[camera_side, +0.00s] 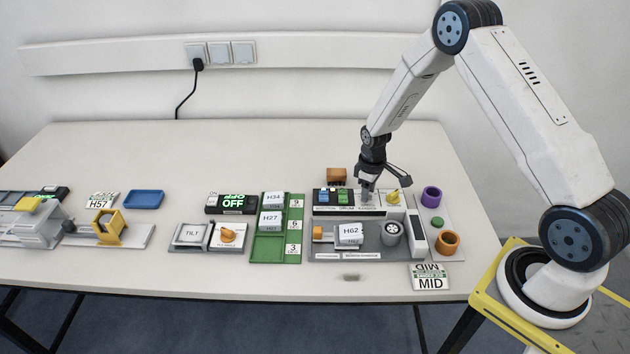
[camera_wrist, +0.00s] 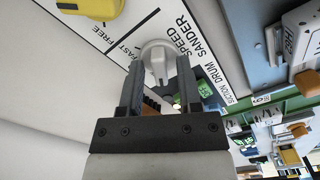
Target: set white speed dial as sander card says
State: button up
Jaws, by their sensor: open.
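The white speed dial (camera_wrist: 156,52) shows between my fingertips in the wrist view, beside the printed words SPEED and SANDER. My gripper (camera_wrist: 157,80) is open, one finger on each side of the dial; I cannot tell whether they touch it. In the side view my gripper (camera_side: 367,192) points down over the back of the grey machine panel and largely hides the dial. Which mark the dial points to is unclear. A white card (camera_side: 431,277) reading MID in large letters lies at the table's front right; its smaller print is too small to read.
A yellow knob (camera_side: 393,196) sits just right of my gripper. A grey cup (camera_side: 391,233), a block marked H62 (camera_side: 348,234) and purple (camera_side: 431,194) and orange (camera_side: 447,242) rings stand nearby. A green rack (camera_side: 278,250) is to the left. The back of the table is clear.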

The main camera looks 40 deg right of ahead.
grip_shut()
jog(key=m, duration=0.5)
jog(key=shift+m, duration=0.4)
jog(key=m, duration=0.5)
grip_release()
jog(key=shift+r, duration=0.15)
jog(key=shift+r, duration=3.35)
